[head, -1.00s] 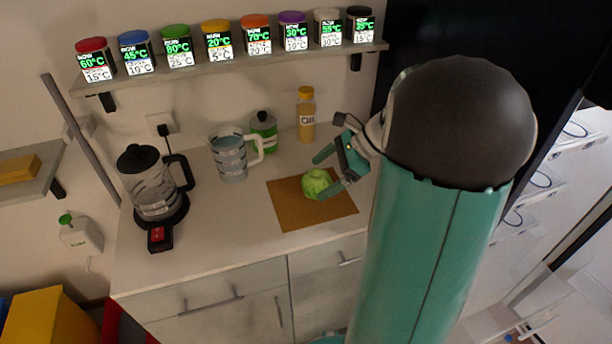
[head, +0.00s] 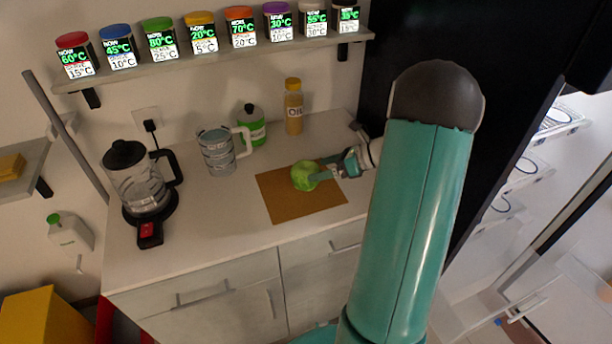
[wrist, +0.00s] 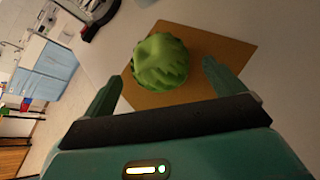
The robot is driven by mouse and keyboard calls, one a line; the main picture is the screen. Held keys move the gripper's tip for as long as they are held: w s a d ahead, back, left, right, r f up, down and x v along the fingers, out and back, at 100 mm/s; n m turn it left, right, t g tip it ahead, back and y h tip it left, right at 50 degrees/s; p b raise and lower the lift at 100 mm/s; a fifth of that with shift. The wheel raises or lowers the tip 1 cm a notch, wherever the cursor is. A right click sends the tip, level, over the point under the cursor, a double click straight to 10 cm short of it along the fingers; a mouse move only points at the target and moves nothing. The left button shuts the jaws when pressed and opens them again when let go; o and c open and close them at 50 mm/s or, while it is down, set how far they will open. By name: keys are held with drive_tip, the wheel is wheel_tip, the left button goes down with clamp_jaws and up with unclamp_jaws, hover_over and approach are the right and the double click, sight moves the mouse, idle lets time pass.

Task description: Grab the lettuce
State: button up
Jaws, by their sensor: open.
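The lettuce (head: 304,176) is a round green head on the brown cutting board (head: 290,207) on the counter. My gripper (head: 325,174) is at the right side of the lettuce, low over the board, pointing left toward it. In the wrist view the lettuce (wrist: 160,62) lies ahead of and partly between the two spread fingers of my gripper (wrist: 160,88). The fingers are open, with a visible gap on the right side. In the head view I cannot tell whether a finger touches the lettuce.
A glass kettle (head: 138,182) stands at the left of the counter. A measuring jug (head: 217,152), a green bottle (head: 251,126) and an oil bottle (head: 294,108) stand behind the board. A shelf (head: 220,58) with several spice dispensers is above.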

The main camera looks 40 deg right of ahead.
sight(306, 173)
drive_tip(key=x, duration=0.6)
drive_tip(key=shift+s+f, duration=0.1)
drive_tip(key=shift+f, duration=0.05)
drive_tip(key=c, duration=1.1)
drive_tip(key=shift+c, duration=0.2)
drive_tip(key=shift+r, duration=0.75)
drive_tip(key=s+d+r, duration=0.2)
drive_tip(key=s+r, duration=0.9)
drive_tip(key=s, duration=0.3)
drive_tip(key=shift+d+r, duration=0.2)
drive_tip(key=shift+r, duration=0.1)
